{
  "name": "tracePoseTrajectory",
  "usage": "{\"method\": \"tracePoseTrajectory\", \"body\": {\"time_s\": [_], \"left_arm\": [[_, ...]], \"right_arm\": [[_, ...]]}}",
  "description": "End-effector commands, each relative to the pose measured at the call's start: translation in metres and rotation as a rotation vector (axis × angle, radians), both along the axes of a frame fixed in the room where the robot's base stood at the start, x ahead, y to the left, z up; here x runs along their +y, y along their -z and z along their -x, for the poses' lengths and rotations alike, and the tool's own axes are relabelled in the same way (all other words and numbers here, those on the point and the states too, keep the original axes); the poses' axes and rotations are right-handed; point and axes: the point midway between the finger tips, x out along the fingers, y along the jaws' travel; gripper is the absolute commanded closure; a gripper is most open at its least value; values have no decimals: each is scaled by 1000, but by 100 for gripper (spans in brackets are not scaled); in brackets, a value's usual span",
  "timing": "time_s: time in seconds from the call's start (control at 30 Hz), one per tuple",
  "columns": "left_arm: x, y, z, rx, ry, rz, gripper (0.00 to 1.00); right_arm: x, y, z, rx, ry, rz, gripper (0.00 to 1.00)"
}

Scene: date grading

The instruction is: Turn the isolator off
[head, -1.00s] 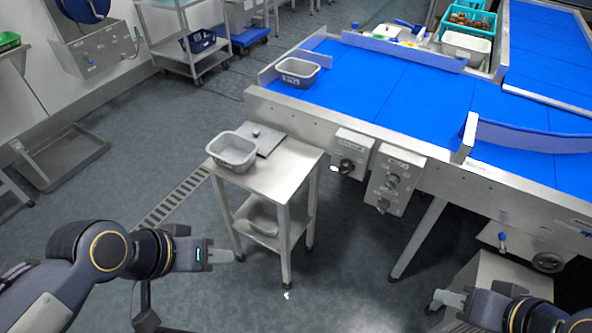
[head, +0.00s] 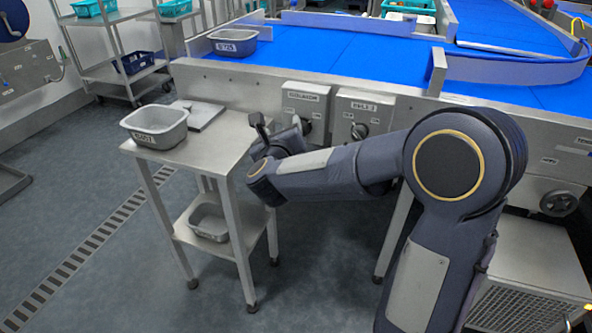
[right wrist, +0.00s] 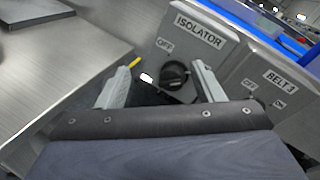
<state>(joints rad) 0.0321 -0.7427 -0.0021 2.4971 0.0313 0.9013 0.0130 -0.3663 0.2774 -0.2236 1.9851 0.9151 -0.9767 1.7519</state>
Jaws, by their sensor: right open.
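The isolator is a grey box (head: 318,98) on the conveyor's front side, labelled ISOLATOR. In the right wrist view its box (right wrist: 205,50) carries a black rotary knob (right wrist: 174,74), with OFF marked at its upper left. The way the knob points is hard to make out. My right gripper (right wrist: 162,68) is open and empty, facing the box. Its fingers appear on either side of the knob in that view; contact cannot be told. In the head view my right wrist partly hides the gripper and the knob. My left gripper is out of view.
The BELT 3 box (head: 362,110) with its own switch sits just right of the isolator. A steel side table (head: 215,150) with a grey tub (head: 155,127) stands close at left. The blue conveyor belt (head: 340,50) runs behind the boxes.

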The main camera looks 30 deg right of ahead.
Motion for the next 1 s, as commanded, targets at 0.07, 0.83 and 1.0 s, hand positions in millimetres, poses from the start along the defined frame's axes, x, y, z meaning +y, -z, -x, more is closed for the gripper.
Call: {"method": "tracePoseTrajectory", "body": {"time_s": [0.07,0.83,1.0], "left_arm": [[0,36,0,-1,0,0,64],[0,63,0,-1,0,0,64],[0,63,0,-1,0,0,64]], "right_arm": [[-2,41,-3,-91,126,-64,39],[-65,61,-41,-269,322,-143,39],[-69,60,-45,-269,319,-142,39]]}}
